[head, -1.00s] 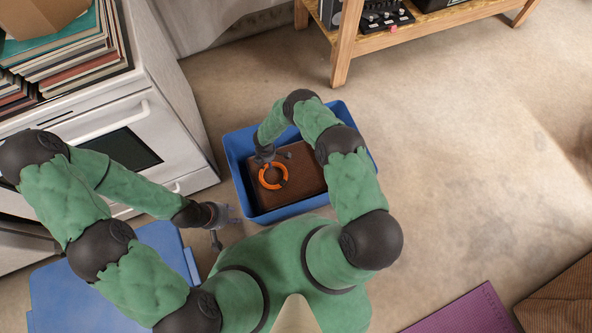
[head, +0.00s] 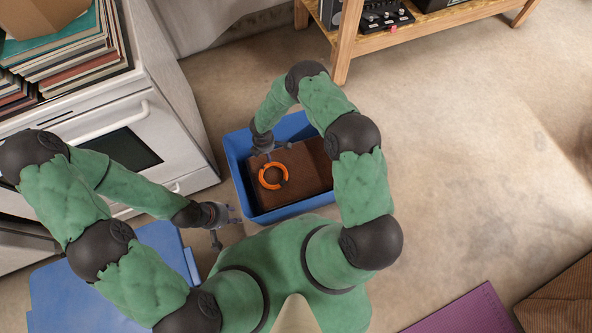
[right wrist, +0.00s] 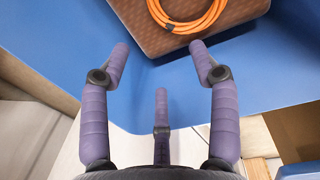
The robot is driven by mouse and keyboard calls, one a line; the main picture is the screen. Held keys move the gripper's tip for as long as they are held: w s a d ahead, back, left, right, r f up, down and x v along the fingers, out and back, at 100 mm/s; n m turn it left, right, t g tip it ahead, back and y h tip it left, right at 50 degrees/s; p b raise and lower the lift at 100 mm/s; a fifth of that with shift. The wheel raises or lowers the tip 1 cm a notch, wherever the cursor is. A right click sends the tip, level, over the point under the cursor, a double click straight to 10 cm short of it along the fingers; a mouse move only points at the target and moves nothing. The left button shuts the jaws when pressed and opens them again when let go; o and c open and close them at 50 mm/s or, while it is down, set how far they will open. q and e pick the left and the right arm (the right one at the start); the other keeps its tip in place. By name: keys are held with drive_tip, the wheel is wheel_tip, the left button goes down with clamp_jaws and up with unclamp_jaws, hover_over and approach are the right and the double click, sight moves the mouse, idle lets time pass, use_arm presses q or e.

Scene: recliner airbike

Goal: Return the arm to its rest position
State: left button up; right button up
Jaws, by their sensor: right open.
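My right gripper (head: 271,153) is over the blue bin (head: 236,159) in the head view, just above an orange coil (head: 263,182). The right wrist view shows its fingers (right wrist: 159,50) spread apart with nothing between them. The orange coil also shows in the right wrist view (right wrist: 208,22), lying on a brown textured case (head: 308,178) inside the bin, apart from the fingertips. My left gripper (head: 232,215) is left of the bin, near its side, with its fingers spread and nothing seen in them.
A white stove (head: 181,130) with stacked books (head: 75,60) stands left. A wooden shelf (head: 343,58) is at the top. A blue lid-like panel (head: 60,290) lies lower left, a purple mat (head: 470,312) lower right. The floor right of the bin is clear.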

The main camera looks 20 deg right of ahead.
drive_tip(key=shift+s+r, duration=0.1)
drive_tip(key=shift+r, duration=0.85)
